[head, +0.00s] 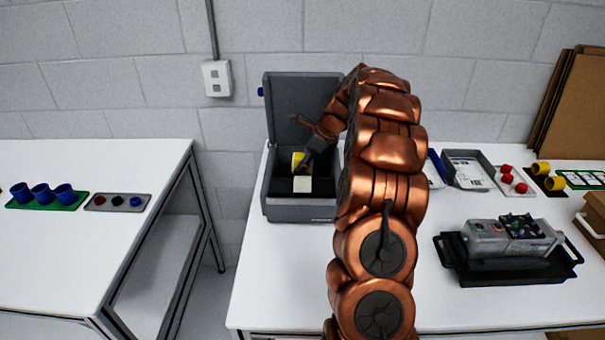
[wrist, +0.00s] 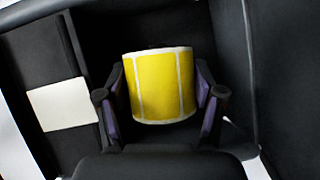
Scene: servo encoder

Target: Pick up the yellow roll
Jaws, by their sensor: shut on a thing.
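The yellow roll (wrist: 158,86) is a short yellow cylinder with pale lines, sitting between the two fingers of my gripper (wrist: 163,102) in the wrist view. The fingers are shut on its sides. In the head view the roll (head: 298,160) shows inside an open dark grey box (head: 300,208) with its lid (head: 292,98) raised. My gripper (head: 305,160) reaches into this box from the right. Whether the roll touches the box floor cannot be told.
A white label piece (head: 302,184) lies at the box's front; it also shows in the wrist view (wrist: 62,104). The box walls stand close around my gripper. A grey device (head: 500,240) on a black tray (head: 464,272), red pieces (head: 507,173) and yellow cylinders (head: 541,168) stand at right.

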